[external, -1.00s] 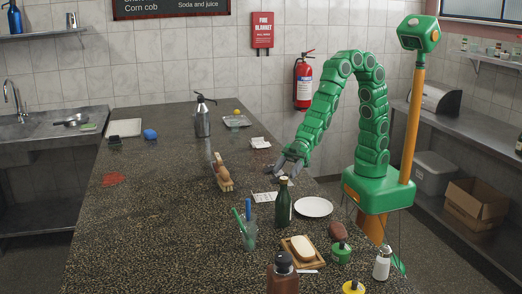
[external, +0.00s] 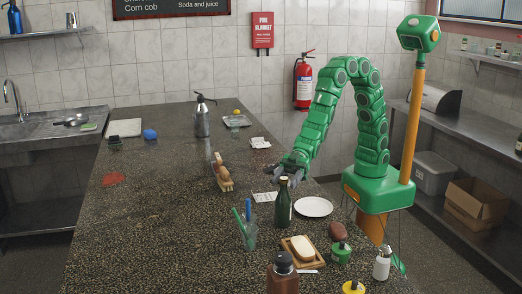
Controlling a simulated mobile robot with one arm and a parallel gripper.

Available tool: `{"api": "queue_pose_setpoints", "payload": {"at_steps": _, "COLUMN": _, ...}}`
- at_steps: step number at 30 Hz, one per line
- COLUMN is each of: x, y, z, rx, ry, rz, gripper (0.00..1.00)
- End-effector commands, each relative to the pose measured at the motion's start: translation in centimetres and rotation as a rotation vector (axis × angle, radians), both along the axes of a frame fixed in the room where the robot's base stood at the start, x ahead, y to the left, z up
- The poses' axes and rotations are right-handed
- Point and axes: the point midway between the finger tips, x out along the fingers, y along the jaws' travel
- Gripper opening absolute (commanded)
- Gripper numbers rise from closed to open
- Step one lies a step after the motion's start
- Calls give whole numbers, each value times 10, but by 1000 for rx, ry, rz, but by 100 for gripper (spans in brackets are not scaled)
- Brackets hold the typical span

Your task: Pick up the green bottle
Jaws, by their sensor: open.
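The green bottle (external: 283,206) stands upright on the dark speckled counter (external: 170,225), in front of a white plate (external: 313,207). It is dark green with a narrow neck. My gripper (external: 288,177) is open and low over the counter, just behind the bottle's neck in this view. The bottle's top partly overlaps the gripper, so I cannot tell whether they touch. Nothing shows between the fingers.
A glass with straws (external: 247,229) stands left of the bottle. A soap bar on a wooden dish (external: 301,253), a brown bottle (external: 282,273) and a white dispenser (external: 382,263) are nearer the camera. A wooden brush (external: 222,175) lies further back. The counter's left middle is mostly clear.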

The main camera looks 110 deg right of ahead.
Motion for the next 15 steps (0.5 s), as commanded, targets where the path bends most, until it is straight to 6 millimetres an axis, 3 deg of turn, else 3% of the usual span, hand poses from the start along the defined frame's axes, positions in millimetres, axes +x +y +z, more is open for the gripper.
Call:
{"api": "queue_pose_setpoints", "payload": {"at_steps": 9, "x": 20, "y": 23, "z": -13, "rx": -2, "ry": 4, "rz": 2, "gripper": 60}}
{"api": "queue_pose_setpoints", "payload": {"at_steps": 15, "x": 25, "y": 27, "z": -14, "rx": -1, "ry": 2, "rz": 1, "gripper": 60}}
